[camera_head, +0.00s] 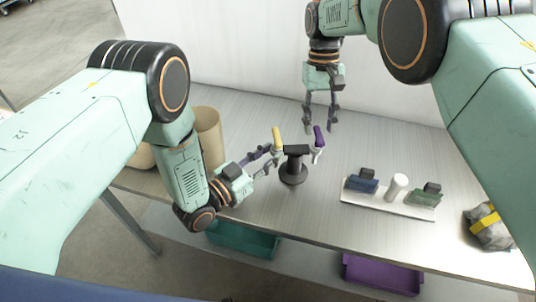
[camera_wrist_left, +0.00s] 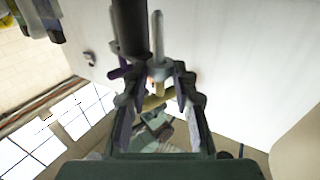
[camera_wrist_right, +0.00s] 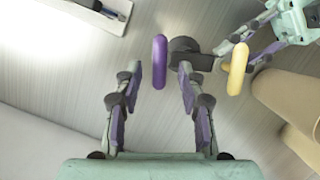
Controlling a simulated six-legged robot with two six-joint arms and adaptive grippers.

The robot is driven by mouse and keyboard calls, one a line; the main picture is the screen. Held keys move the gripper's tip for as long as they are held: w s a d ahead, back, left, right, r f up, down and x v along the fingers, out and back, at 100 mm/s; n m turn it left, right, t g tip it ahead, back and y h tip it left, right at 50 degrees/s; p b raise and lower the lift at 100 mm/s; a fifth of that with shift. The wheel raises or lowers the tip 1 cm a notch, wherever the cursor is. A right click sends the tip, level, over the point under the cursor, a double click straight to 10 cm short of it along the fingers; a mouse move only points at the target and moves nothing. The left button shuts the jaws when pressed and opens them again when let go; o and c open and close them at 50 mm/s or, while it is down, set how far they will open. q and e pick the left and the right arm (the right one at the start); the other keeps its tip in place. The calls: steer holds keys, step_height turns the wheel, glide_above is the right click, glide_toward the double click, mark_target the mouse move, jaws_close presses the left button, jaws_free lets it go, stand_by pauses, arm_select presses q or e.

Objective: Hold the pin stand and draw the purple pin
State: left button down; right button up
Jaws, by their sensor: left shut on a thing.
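The black pin stand (camera_head: 292,170) stands upright on the metal table, with a round base and a crossbar on top. A purple pin (camera_head: 319,137) is at the crossbar's right end and a yellow pin (camera_head: 278,141) at its left end. My left gripper (camera_head: 272,160) comes in low from the left, shut on the pin stand just below the yellow handle; the exact contact is partly hidden. My right gripper (camera_head: 320,130) is open, pointing down above and behind the purple pin. In the right wrist view, the purple handle (camera_wrist_right: 160,61) lies ahead of and between the open fingers, untouched.
A white tray (camera_head: 388,202) with blue and green blocks and a white cylinder lies to the right. A grey bag with a yellow band (camera_head: 488,226) is at the far right. Tan cylinders (camera_head: 208,135) stand behind my left arm. Teal (camera_head: 242,241) and purple bins (camera_head: 380,273) sit below.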

steer(key=shift+x, duration=1.35)
steer(key=shift+c, duration=0.2)
jaws_close()
steer(key=shift+r, duration=0.15)
steer(key=shift+r, duration=4.6)
steer(key=shift+r, duration=0.1)
step_height(320, 180, up, 4)
